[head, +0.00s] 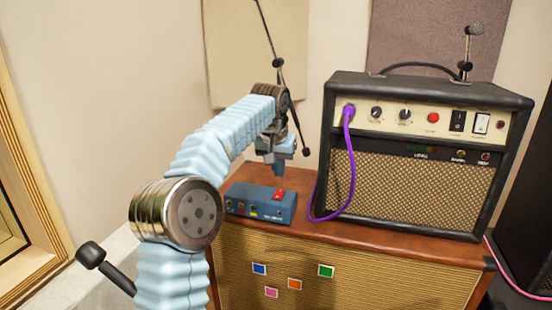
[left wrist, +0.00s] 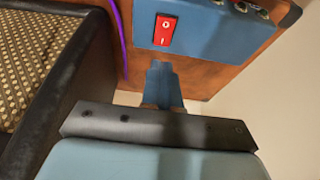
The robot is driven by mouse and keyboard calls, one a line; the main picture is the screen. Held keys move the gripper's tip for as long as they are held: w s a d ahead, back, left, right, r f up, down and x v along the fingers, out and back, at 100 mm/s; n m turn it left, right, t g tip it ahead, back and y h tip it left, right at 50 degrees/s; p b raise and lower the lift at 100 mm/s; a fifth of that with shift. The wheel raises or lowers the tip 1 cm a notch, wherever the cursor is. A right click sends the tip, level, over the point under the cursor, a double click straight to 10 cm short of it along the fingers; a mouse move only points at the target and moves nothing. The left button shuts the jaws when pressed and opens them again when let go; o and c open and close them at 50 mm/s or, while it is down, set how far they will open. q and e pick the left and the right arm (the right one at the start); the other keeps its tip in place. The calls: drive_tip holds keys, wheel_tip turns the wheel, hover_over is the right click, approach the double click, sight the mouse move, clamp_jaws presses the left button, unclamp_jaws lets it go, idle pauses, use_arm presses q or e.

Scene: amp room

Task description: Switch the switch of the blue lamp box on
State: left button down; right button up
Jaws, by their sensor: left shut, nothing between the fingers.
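The blue lamp box (head: 258,202) sits on top of the wooden cabinet, left of the amplifier. Its red rocker switch (head: 278,195) is on the top face, near the right end. The box also shows at the top of the left wrist view (left wrist: 212,30), with the red switch (left wrist: 165,30) marked by a circle and a line. My left gripper (head: 280,178) is shut and empty, above and just behind the switch in the head view. In the left wrist view its fingertips (left wrist: 160,68) point at the switch with a small visible gap. My right gripper is out of view.
A black amplifier (head: 410,188) with a purple cable (head: 350,150) stands close to the right of the box. The cabinet (head: 350,278) has a brown top and several coloured squares on its front. A microphone stand (head: 268,35) rises behind my left arm.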

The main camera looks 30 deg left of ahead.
sight(281, 190)
use_arm(q)
drive_tip(key=x, duration=0.3)
drive_tip(key=s+b+x, duration=0.1)
drive_tip(key=x, duration=0.1)
drive_tip(key=shift+w+f, duration=0.1)
drive_tip(key=shift+f, duration=0.1)
